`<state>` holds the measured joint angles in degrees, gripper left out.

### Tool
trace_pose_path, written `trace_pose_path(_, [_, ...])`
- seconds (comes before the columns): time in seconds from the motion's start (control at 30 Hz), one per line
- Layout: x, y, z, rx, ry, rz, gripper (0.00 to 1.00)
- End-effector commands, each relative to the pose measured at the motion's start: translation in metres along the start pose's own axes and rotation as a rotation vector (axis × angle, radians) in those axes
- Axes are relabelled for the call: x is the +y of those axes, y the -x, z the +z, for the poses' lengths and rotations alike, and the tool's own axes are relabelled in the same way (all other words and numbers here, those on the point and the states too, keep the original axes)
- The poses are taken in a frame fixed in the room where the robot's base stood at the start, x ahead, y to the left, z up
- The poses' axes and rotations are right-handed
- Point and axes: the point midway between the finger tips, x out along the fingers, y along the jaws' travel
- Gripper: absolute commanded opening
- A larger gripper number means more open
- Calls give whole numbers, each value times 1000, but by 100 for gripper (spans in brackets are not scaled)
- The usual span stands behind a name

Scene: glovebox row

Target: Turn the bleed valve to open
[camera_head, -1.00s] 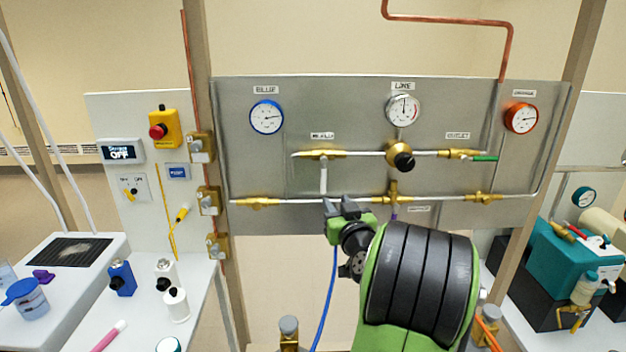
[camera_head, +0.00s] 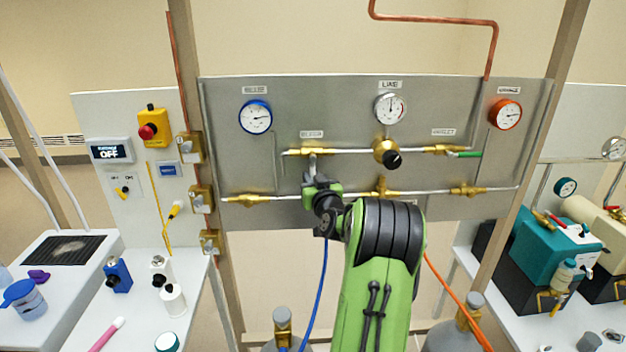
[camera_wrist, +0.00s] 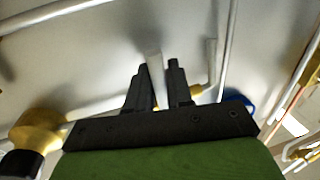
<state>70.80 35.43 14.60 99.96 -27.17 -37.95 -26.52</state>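The bleed valve (camera_head: 313,151) is a brass body on the upper pipe of the grey panel, under a small label that I cannot read clearly. Its white lever (camera_head: 312,166) hangs down from it, and its lower part is hidden by my gripper (camera_head: 319,179). In the wrist view the lever (camera_wrist: 154,68) shows between the two dark fingers of my gripper (camera_wrist: 160,82). The fingers stand apart on either side of the lever. Whether either finger touches it I cannot tell.
A round brass regulator with a black knob (camera_head: 386,152) is to the right, and a green-handled valve (camera_head: 465,154) beyond it. A lower pipe with brass valves (camera_head: 245,199) runs behind my gripper. A blue-rimmed gauge (camera_head: 255,117) is above left.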

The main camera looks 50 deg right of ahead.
Motion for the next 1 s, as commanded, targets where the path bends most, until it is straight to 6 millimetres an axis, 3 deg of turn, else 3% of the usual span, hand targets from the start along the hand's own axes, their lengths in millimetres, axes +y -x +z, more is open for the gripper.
trace_pose_path(0.1, [0, 0, 0, 0, 0, 0, 0])
trace_pose_path(0.57, [1, 1, 1, -4, 28, -1, 0])
trace_pose_path(1.0, [18, 4, 1, -57, 317, 1, 0])
